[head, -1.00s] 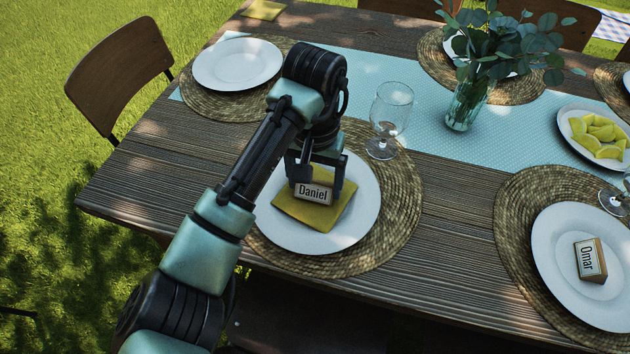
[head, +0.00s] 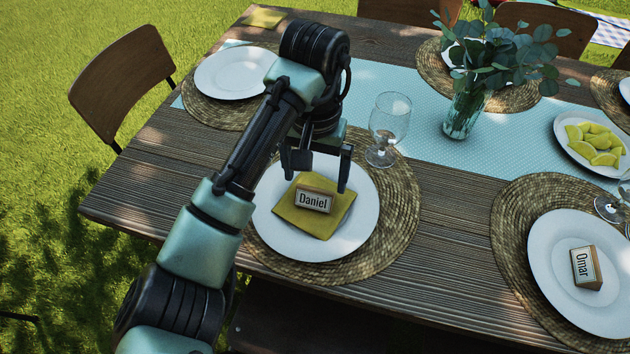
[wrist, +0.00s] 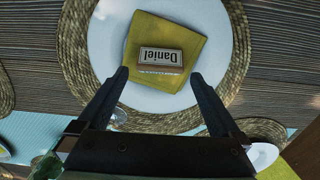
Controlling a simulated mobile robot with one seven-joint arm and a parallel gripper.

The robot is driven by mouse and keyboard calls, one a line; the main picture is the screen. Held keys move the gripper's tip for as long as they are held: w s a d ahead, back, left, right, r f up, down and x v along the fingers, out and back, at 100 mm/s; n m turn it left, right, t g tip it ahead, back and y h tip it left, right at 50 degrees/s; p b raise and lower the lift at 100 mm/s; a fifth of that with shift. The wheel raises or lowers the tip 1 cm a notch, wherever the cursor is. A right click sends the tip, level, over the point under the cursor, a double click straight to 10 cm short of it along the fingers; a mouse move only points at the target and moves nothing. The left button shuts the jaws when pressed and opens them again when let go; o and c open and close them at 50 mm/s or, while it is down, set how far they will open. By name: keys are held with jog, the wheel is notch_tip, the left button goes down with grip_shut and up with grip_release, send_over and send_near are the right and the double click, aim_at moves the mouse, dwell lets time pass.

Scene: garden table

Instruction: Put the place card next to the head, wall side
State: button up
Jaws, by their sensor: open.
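The place card "Daniel" (head: 313,199) stands on a folded yellow napkin (head: 328,222) on the near white plate (head: 285,241). It also shows in the wrist view (wrist: 160,56), upside down on the napkin. My gripper (head: 318,178) is open and empty, above and a little behind the card, with its fingers apart from it. In the wrist view the open fingers (wrist: 160,78) point toward the card. A second place card, "Omar" (head: 586,267), stands on the right white plate (head: 556,290). No wall can be made out in these views.
A wine glass (head: 388,125) stands right behind the near plate, close to my gripper. A glass vase (head: 462,115) with leafy stems and a plate of lemon pieces (head: 595,140) stand on the blue runner (head: 420,108). Bare wood (head: 445,215) lies between the two near mats.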

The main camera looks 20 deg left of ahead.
aim_at(315, 191)
notch_tip(315, 191, up, 7)
jog(key=p, duration=0.3)
jog(key=shift+r, duration=0.2)
jog(key=w+d+r+m+t+h, duration=0.2)
jog(key=w+d+r+t, duration=0.3)
jog(key=d+r, duration=0.35)
jog(key=w+d+r+m+t+h, duration=0.1)
jog(key=w+d+r+t+h, duration=0.1)
jog(key=w+d+r+t, duration=0.5)
jog(key=s+d+r+t+h, duration=0.1)
jog(key=s+d+r+t, duration=0.15)
jog(key=r, duration=0.55)
jog(key=s+d+r+t+h, duration=0.1)
jog(key=s+r+t, duration=0.15)
jog(key=r, duration=0.45)
jog(key=s+a+r+n+t+y, duration=0.1)
jog(key=s+a+r+t+y, duration=0.2)
jog(key=s+r, duration=0.4)
jog(key=s+a+r+n+t+y, duration=0.2)
jog(key=s+a+r+t+y, duration=0.1)
jog(key=s+a+r+t, duration=0.2)
jog(key=s+r+t, duration=0.2)
jog(key=s+r, duration=0.1)
jog(key=s, duration=0.1)
jog(key=shift+a, duration=0.15)
